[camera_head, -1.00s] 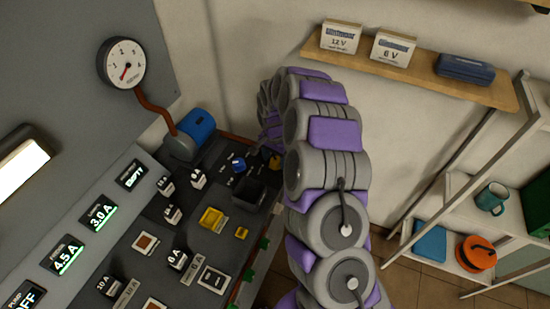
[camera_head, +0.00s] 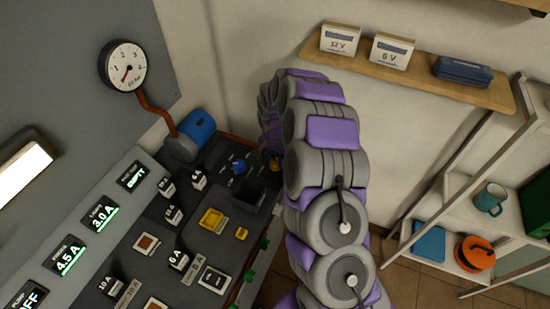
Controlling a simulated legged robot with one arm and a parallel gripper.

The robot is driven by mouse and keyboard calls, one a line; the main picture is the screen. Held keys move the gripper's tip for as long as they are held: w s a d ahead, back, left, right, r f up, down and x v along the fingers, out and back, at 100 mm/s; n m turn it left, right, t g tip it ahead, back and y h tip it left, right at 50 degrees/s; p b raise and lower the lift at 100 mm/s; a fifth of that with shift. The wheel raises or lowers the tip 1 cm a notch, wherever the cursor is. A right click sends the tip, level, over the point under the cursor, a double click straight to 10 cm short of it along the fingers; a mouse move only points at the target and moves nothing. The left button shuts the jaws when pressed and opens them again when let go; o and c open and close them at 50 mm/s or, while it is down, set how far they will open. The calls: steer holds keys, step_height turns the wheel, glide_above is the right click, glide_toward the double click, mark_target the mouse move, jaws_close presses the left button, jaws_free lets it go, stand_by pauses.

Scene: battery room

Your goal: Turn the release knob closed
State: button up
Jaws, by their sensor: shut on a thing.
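The sloping control panel (camera_head: 190,215) is at the left and centre. At its far right end, a small yellow-orange knob (camera_head: 275,164) shows beside my arm. I take it for the release knob, but its label is too small to read. My gripper (camera_head: 269,149) reaches down to this knob from above and is shut on it. The fingers are small, dark and partly hidden by my arm, so the knob's exact angle cannot be told. A blue knob (camera_head: 239,166) stands a little to the left, apart from my gripper.
A dark open box (camera_head: 248,196) and a yellow square button (camera_head: 211,219) are on the panel near the knobs. A blue cylinder (camera_head: 198,127) and a round gauge (camera_head: 126,66) are behind. A wall shelf (camera_head: 420,76) and a white rack (camera_head: 455,188) stand at the right.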

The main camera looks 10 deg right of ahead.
steer(key=n+p, duration=0.2)
steer(key=n, duration=0.1)
steer(key=shift+r, duration=0.15)
steer(key=n+p, duration=0.2)
steer(key=n, duration=0.3)
steer(key=n+p, duration=0.2)
steer(key=n, duration=0.2)
steer(key=shift+d, duration=0.1)
steer(key=shift+w+n+t+p, duration=0.1)
steer(key=shift+n+t+p, duration=0.25)
steer(key=shift+n, duration=1.85)
steer(key=o, duration=1.1)
steer(key=shift+c, duration=0.2)
